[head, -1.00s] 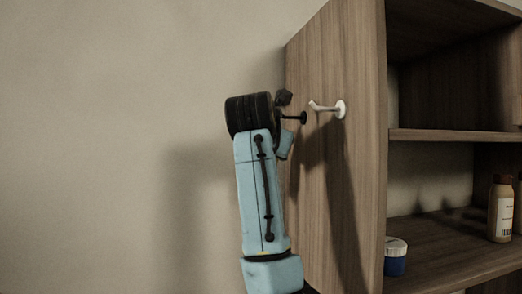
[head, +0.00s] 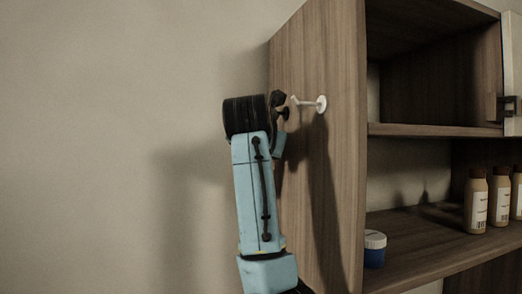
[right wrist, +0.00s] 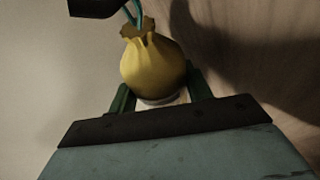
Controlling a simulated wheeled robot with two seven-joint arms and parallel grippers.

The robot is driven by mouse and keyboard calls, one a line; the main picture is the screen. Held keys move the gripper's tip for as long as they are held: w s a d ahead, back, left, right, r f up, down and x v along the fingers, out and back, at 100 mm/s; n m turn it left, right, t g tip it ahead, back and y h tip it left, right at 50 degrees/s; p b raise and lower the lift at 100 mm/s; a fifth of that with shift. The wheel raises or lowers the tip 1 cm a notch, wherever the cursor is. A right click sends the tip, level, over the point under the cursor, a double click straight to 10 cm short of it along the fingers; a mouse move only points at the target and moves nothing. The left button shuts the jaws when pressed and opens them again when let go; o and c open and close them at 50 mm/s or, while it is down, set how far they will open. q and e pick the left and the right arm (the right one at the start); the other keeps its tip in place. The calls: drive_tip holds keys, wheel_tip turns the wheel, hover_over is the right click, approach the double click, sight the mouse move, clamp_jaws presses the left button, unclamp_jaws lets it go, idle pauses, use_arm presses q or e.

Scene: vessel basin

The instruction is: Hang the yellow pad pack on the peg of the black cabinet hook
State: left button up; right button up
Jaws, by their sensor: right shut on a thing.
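The yellow pad pack (right wrist: 152,68) is a gathered pouch with a teal cord loop at its top, seen in the right wrist view. My right gripper (right wrist: 160,92) is shut on its lower part, one green finger on each side. In the head view the pack is hidden behind my right wrist. The black cabinet hook (head: 284,114) is on the cabinet's side panel, close to the right of my wrist and partly covered. Whether the cord touches the peg cannot be told. My left gripper is out of view.
A white hook (head: 318,104) sits on the same panel, right beside the black one. The wooden cabinet (head: 335,190) has open shelves with a blue jar with a white lid (head: 375,250) and several brown-capped bottles (head: 476,202). The wall at left is clear.

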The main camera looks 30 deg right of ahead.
drive_tip(key=o, duration=1)
drive_tip(key=shift+w+a, duration=0.1)
drive_tip(key=shift+o, duration=0.2)
